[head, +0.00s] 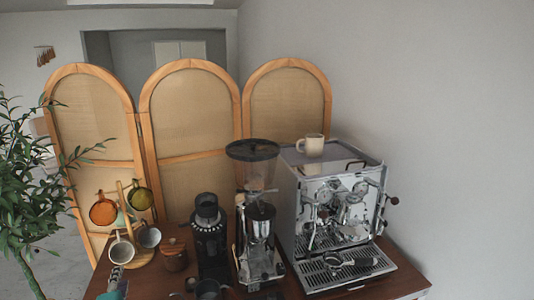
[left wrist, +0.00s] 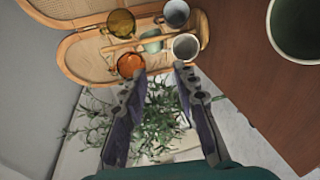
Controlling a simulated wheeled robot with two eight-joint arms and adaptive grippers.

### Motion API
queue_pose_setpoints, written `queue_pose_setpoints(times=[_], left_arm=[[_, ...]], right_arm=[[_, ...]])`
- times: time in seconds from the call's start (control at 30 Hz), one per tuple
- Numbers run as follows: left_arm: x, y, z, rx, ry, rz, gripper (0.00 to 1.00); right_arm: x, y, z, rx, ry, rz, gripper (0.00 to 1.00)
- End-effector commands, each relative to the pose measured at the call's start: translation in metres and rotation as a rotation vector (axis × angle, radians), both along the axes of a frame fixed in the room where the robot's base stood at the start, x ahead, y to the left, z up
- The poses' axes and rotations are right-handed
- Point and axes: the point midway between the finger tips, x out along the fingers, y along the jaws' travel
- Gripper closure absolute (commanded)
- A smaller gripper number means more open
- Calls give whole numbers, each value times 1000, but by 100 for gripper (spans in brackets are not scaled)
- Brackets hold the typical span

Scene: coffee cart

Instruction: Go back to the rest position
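My left gripper (head: 115,274) shows only in small part at the bottom left of the head view, in front of the mug tree. In the left wrist view the left gripper (left wrist: 158,78) is open, with its two fingers apart and nothing between them. Past its fingertips, the mug tree (left wrist: 140,44) holds an orange mug (left wrist: 130,65), a yellow-green mug (left wrist: 121,23) and several others. The fingers look apart from the mugs, but the orange and white mugs are close to the tips in the picture. My right gripper is not in view.
The wooden cart top (head: 390,289) carries an espresso machine (head: 340,210) with a cream cup (head: 311,145) on it, a grinder (head: 258,225), a black grinder-like device (head: 209,240) and a wooden jar (head: 174,256). A plant (head: 30,185) stands left; a folding screen (head: 190,110) stands behind.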

Motion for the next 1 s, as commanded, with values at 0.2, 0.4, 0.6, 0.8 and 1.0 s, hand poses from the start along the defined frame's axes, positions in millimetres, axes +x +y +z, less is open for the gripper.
queue_pose_setpoints(times=[0.2, 0.4, 0.6, 0.8, 1.0], left_arm=[[-8, -50, -14, 191, 208, -158, 71], [-33, -114, -37, 479, 468, -420, 71], [-98, -190, -70, 932, 753, -876, 71], [-148, -222, -90, 1226, 866, -1192, 71], [-159, -226, -93, 1287, 883, -1257, 71]], right_arm=[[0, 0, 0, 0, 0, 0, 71], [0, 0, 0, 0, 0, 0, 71], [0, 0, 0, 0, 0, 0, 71], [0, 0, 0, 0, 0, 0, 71], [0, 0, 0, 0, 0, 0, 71]])
